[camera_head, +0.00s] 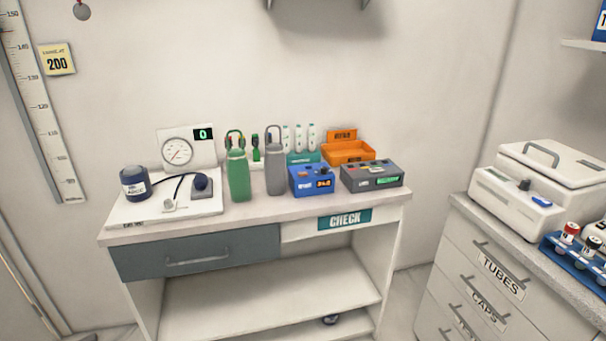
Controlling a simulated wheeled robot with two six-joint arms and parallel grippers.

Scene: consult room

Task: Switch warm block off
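A blue box (311,180) with a lit orange number display and a small dark knob stands on the white desk (290,208), near its front edge. Beside it on the right is a grey box (371,176) with a lit green display and small controls on its front. The lettering on both is too small to read, so I cannot tell for sure which is the warm block; both displays are lit. Neither of my grippers is in view.
Left of the blue box stand a grey bottle (275,172) and a green bottle (238,176). An orange tray (348,151) sits behind the boxes. A gauge and cuff set fills the desk's left. A drawer cabinet (500,283) with a white machine stands right.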

